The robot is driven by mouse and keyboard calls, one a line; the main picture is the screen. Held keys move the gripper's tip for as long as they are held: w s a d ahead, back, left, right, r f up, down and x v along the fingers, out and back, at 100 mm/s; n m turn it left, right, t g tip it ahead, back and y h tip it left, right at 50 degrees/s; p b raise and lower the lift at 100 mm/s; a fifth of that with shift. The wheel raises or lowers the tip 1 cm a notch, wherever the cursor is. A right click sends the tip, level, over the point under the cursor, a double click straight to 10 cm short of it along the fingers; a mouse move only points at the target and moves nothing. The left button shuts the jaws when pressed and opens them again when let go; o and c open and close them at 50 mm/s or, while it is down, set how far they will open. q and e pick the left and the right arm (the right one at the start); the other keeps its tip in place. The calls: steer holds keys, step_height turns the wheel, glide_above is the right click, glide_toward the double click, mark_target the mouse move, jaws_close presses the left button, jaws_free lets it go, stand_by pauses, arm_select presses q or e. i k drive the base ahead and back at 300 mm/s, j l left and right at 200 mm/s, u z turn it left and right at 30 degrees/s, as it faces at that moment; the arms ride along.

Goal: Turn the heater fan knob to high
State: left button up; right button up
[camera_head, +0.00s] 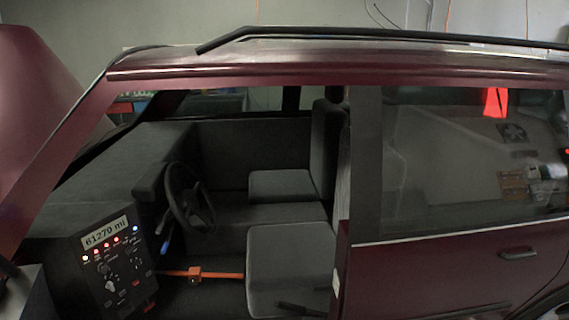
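A dark control panel (128,262) stands at the lower left, inside the open front door space of a dark red car. It is tilted, and its top display (105,232) reads "61270 mi". A row of small lit indicators, mostly red with a blue one at the right, runs below the display. Neither of my grippers can be made out in this view.
A steering wheel (189,199) is right of and behind the panel. An orange bar (220,275) runs from the panel's right side towards the grey front seat (288,265). The roof edge (330,70) crosses above the opening. The rear door (450,275) is shut.

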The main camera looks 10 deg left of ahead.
mark_target(135, 268)
steer(key=u, duration=1.4)
